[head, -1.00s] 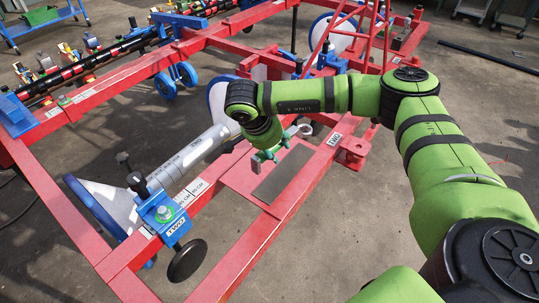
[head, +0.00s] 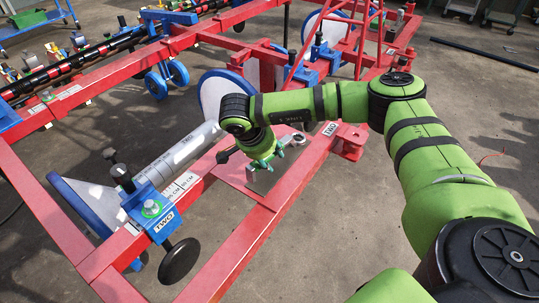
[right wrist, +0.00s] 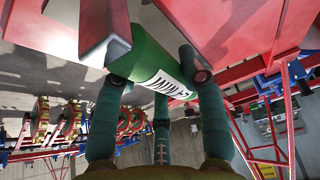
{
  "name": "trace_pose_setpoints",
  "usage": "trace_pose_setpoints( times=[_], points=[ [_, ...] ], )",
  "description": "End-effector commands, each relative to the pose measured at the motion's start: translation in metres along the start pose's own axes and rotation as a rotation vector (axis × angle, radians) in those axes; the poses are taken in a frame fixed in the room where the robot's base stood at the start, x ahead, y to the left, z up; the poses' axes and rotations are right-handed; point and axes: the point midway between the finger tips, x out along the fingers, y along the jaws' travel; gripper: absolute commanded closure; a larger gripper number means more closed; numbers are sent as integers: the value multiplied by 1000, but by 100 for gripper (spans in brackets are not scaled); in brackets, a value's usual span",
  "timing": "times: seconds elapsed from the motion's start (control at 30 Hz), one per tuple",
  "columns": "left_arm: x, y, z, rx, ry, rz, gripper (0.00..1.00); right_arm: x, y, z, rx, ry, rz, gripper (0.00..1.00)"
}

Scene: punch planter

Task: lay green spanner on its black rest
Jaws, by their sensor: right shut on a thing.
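My right gripper (head: 265,162) is shut on the green spanner, over the red bench frame. In the right wrist view its teal fingers close around a green cylinder with a white label, the spanner's handle (right wrist: 160,72). In the head view the gripper mostly hides the spanner; a pale ring-shaped end (head: 298,139) shows just right of the fingers, but I cannot tell whether it belongs to the spanner. The dark flat rest (head: 263,184) lies on the red plate under the gripper and is partly covered. Contact between spanner and rest cannot be told. My left gripper is out of view.
A grey cylinder marked TWO (head: 180,157) lies left of the gripper between white discs with blue rims. A blue clamp (head: 152,208) with black knobs stands at the near left. Red frame bars (head: 240,250) surround the spot. Bare floor lies to the right.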

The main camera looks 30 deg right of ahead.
Motion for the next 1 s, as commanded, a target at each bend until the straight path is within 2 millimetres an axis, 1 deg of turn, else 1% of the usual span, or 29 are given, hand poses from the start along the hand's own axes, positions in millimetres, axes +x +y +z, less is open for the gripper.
trace_pose_setpoints(
  times=[0.37,0.73,0.77,0.8,0.83,1.0],
  points=[
    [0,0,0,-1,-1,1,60,0,0,0,0,1,-1,100],
    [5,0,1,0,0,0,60,6,-1,3,1,1,-1,100],
    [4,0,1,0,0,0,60,6,-1,3,1,1,-2,51],
    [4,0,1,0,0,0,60,5,-1,2,1,1,-1,35],
    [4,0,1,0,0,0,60,5,-1,2,1,1,-1,31],
    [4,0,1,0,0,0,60,6,0,3,0,0,-1,31]
  ],
)
